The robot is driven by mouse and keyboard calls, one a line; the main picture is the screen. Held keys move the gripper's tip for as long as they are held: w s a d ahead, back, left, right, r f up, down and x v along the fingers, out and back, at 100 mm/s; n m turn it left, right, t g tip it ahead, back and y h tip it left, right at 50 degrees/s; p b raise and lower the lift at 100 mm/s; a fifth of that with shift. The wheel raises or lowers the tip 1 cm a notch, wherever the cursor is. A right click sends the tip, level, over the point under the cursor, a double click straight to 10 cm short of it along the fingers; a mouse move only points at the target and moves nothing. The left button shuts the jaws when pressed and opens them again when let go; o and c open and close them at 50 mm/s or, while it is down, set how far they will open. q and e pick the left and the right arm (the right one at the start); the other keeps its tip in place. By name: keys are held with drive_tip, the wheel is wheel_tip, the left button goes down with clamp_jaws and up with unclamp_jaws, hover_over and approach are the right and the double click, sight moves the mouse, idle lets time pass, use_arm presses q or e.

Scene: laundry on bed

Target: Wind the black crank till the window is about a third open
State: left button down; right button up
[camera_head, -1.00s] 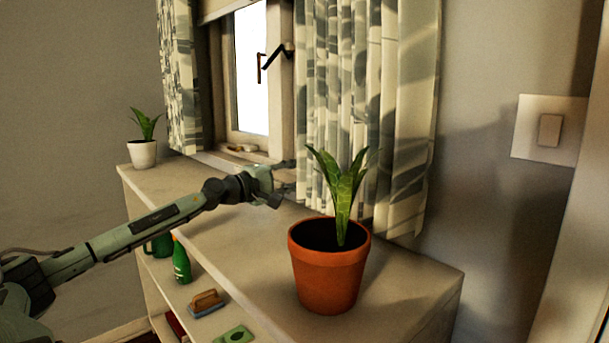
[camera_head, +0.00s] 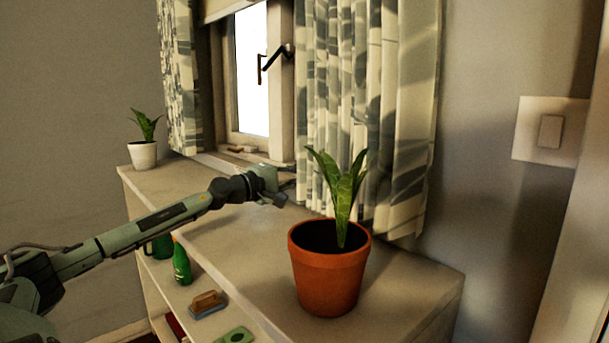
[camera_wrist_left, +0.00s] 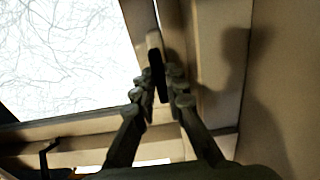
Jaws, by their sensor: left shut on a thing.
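The window (camera_head: 252,70) stands at the back, its glass bright white. A black bent lever (camera_head: 277,57) sits high on its right frame, beside a brown upright handle (camera_head: 259,70). My left gripper (camera_head: 287,186) is well below them, by the right end of the sill. In the left wrist view my left gripper (camera_wrist_left: 165,95) is shut on a dark bar (camera_wrist_left: 157,72) with a tan end. I cannot tell if this bar is the crank. The window glass (camera_wrist_left: 65,55) fills the upper left there. My right gripper is not in view.
A terracotta pot (camera_head: 328,278) with a green plant stands on the shelf top (camera_head: 215,240), right of my left arm. A patterned curtain (camera_head: 365,110) hangs close to my left gripper. A small white pot (camera_head: 143,155) stands at the far left.

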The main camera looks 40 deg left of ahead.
use_arm(q)
drive_tip(key=shift+n, duration=0.3)
